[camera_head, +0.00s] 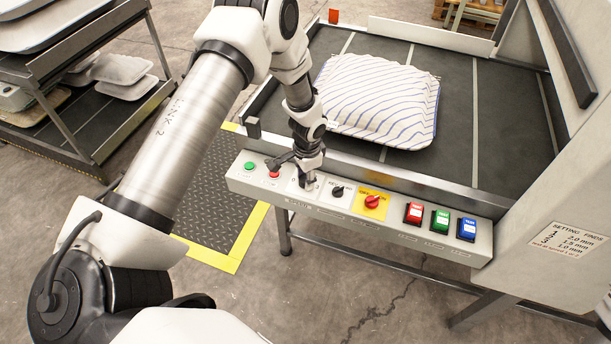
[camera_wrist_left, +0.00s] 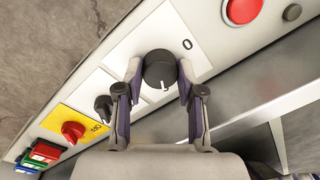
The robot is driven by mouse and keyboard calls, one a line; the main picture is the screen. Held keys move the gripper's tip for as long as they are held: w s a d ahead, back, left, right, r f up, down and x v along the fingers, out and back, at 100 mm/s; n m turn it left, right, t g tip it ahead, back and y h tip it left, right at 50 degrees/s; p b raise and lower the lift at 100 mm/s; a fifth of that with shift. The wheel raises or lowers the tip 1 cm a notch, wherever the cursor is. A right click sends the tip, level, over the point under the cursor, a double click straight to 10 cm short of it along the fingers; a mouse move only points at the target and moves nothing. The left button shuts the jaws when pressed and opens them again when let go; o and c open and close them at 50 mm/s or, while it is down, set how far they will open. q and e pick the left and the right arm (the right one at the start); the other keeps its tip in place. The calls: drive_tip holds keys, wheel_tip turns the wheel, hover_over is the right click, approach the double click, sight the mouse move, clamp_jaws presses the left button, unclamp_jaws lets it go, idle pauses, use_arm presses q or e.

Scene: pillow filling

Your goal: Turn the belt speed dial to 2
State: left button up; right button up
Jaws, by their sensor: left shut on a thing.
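The belt speed dial (camera_wrist_left: 158,67) is a round dark knob with a white pointer mark on a white plate, seen in the left wrist view. The pointer is at the knob's lower edge in that picture, and a printed 0 shows at its upper right. No other numeral can be read there. My left gripper (camera_wrist_left: 160,76) has one finger on each side of the knob and is shut on it. In the head view my left gripper (camera_head: 306,180) comes down on the control panel (camera_head: 262,186) and hides the dial. My right gripper is not in view.
Beside the dial are a smaller black knob (camera_head: 338,191), a red knob (camera_head: 372,201) on a yellow plate, and red (camera_head: 414,212), green (camera_head: 440,220) and blue (camera_head: 467,229) buttons. A striped pillow (camera_head: 380,98) lies on the dark belt (camera_head: 490,130) behind. A settings sign (camera_head: 568,239) is at right.

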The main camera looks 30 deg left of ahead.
use_arm(q)
drive_tip(key=o, duration=1.1)
drive_tip(key=shift+o, duration=0.2)
wheel_tip(320, 180, up, 12)
drive_tip(key=shift+s+d, duration=0.15)
drive_tip(key=shift+d, duration=0.2)
drive_tip(key=shift+f, duration=0.1)
